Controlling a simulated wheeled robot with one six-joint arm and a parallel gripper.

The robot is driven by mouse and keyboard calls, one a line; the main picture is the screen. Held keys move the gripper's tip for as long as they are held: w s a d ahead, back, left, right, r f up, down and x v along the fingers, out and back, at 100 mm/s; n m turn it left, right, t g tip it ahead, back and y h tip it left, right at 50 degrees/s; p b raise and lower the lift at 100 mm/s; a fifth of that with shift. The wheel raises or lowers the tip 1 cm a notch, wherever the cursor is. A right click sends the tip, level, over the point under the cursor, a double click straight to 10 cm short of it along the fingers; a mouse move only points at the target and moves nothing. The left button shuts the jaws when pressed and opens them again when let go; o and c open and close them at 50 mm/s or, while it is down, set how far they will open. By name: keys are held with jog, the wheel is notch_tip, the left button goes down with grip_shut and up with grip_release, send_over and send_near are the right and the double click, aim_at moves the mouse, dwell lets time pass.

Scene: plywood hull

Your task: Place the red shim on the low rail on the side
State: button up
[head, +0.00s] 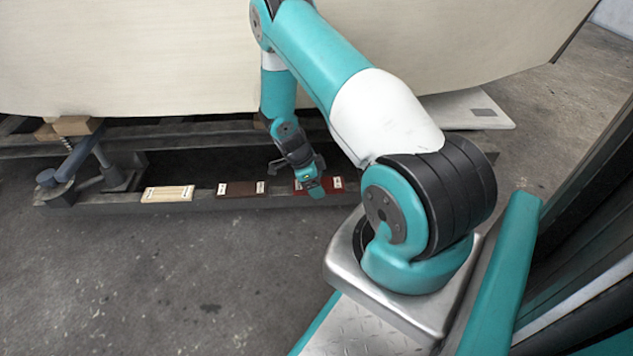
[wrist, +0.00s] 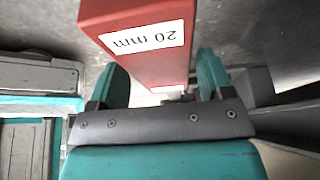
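The red shim (head: 338,184) lies on the low dark rail (head: 110,204) under the hull, at the right end of a row of shims. In the wrist view the red shim (wrist: 150,60) carries a white "20 mm" label and runs between my two fingers. My gripper (head: 312,182) is low over the shim and hides its middle in the head view. The fingers of my gripper (wrist: 163,85) stand apart on either side of the shim, with a visible gap at the left finger. Whether the right finger touches it is unclear.
A dark brown shim (head: 241,188) and a pale wooden shim (head: 168,194) lie on the same rail to the left. A blue-grey jack or clamp (head: 85,160) stands at its left end. The pale hull (head: 130,60) hangs over the rail. The concrete floor in front is clear.

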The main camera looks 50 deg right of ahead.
jog(key=shift+o, duration=0.4)
jog(key=shift+r, duration=0.15)
jog(key=p+v, duration=0.6)
jog(key=v, duration=0.6)
jog(key=w+a+r+n+t+y, duration=0.2)
jog(key=a+r+n+t+y, duration=0.1)
jog(key=a+r+n, duration=1.35)
jog(key=s+a+r+n+y, duration=0.4)
jog(key=s+a+r+n, duration=1.3)
jog(key=s+a+n, duration=0.1)
jog(key=s+a, duration=0.1)
jog(key=s, duration=0.1)
jog(key=shift+s+r, duration=0.25)
jog(key=shift+s, duration=0.1)
